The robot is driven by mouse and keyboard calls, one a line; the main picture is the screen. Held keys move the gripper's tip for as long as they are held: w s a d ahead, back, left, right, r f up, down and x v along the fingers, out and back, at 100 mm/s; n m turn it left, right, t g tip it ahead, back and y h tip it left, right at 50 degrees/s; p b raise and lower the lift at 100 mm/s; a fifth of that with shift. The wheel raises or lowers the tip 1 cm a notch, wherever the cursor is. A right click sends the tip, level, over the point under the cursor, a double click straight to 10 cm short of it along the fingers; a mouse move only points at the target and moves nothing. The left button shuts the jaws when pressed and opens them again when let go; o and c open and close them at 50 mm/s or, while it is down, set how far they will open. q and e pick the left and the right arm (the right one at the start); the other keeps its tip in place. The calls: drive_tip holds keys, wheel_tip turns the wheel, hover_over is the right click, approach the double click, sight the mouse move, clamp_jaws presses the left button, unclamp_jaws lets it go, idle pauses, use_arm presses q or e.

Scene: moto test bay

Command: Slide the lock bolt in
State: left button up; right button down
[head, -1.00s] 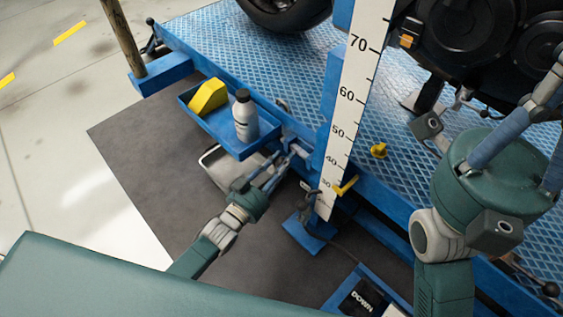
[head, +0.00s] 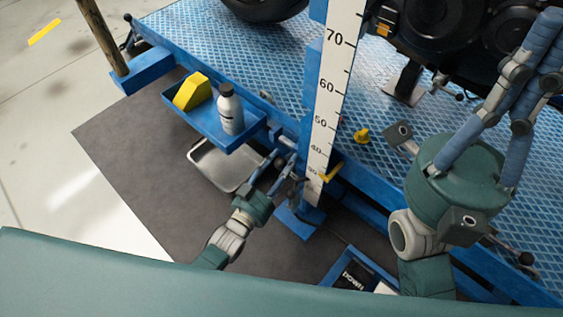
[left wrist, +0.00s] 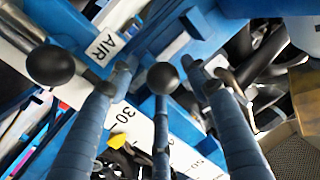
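My left gripper (head: 272,165) is beside the blue post, just below the blue tray. In the left wrist view its blue fingers (left wrist: 160,100) stand apart, so it is open. A black ball knob (left wrist: 162,77) lies between the fingertips, and I cannot tell if they touch it. A second black knob (left wrist: 50,65) on a metal rod is to the left. Which of these belongs to the lock bolt is not clear; the bolt area is small and partly hidden by the gripper in the head view. My right gripper (head: 532,60) is raised at the right, fingers apart and empty.
A blue tray (head: 198,127) holds a yellow block (head: 192,92) and a grey bottle (head: 230,112). A metal pan (head: 208,165) sits below. The numbered scale (head: 325,100) stands beside the gripper. A blue ribbed platform (head: 270,60) carries a motorcycle. Dark mat lies open at left.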

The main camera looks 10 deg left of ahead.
use_arm(q)
drive_tip(key=shift+a+f, duration=0.1)
drive_tip(key=shift+s+a, duration=0.15)
drive_tip(key=shift+s, duration=0.05)
drive_tip(key=v, duration=1.1)
drive_tip(key=shift+s, duration=0.3)
